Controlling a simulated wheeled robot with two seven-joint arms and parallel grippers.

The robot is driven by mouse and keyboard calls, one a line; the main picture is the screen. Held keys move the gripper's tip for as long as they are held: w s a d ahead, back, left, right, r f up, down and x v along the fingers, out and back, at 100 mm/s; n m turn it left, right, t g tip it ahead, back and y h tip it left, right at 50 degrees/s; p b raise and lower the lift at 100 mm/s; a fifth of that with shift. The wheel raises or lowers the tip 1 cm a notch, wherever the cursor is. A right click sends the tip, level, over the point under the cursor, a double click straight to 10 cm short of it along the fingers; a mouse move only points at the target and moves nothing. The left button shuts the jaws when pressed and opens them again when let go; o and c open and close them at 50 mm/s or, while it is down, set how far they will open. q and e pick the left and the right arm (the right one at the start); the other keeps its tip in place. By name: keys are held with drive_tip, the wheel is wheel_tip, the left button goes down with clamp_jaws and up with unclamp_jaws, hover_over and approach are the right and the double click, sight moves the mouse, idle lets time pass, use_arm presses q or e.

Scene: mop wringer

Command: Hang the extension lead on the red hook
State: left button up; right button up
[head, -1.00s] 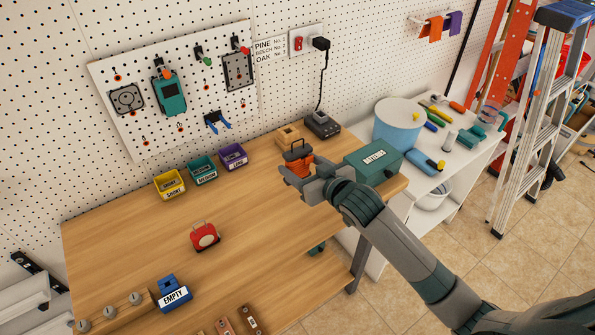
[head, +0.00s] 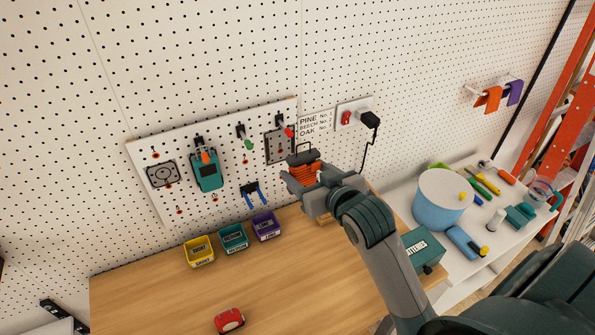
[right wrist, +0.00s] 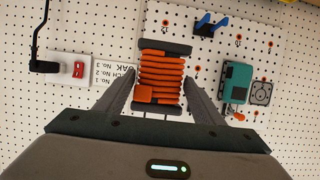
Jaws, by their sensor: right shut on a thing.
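The extension lead (head: 304,168) is an orange coil on a dark frame with a handle loop on top. My right gripper (head: 303,181) is shut on it and holds it upright above the back of the bench, in front of the tool board's right end. The right wrist view shows the lead (right wrist: 161,75) between the two fingers (right wrist: 161,80). The red hook (head: 288,131) sticks out near the board's top right, slightly up and left of the lead. The hook is not visible in the right wrist view. My left gripper is not in view.
A green hook (head: 249,144) is bare. A teal tool (head: 207,173) hangs left of it, with blue pliers (head: 253,194) lower down. A black plug (head: 369,119) with a cable sits right of the board. Yellow, teal and purple bins (head: 266,226) stand below.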

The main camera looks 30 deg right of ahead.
drive_tip(key=shift+s, duration=0.1)
drive_tip(key=shift+w, duration=0.35)
drive_tip(key=shift+w+d+f, duration=0.1)
drive_tip(key=shift+w+f, duration=0.05)
drive_tip(key=shift+w, duration=1.55)
drive_tip(key=shift+w+d+f, duration=0.1)
drive_tip(key=shift+w+f, duration=0.1)
drive_tip(key=shift+w, duration=1.5)
drive_tip(key=shift+w+d+f, duration=0.1)
drive_tip(key=shift+w+f, duration=0.05)
drive_tip(key=shift+w, duration=1.55)
drive_tip(key=o, duration=1.2)
drive_tip(key=shift+f, duration=0.1)
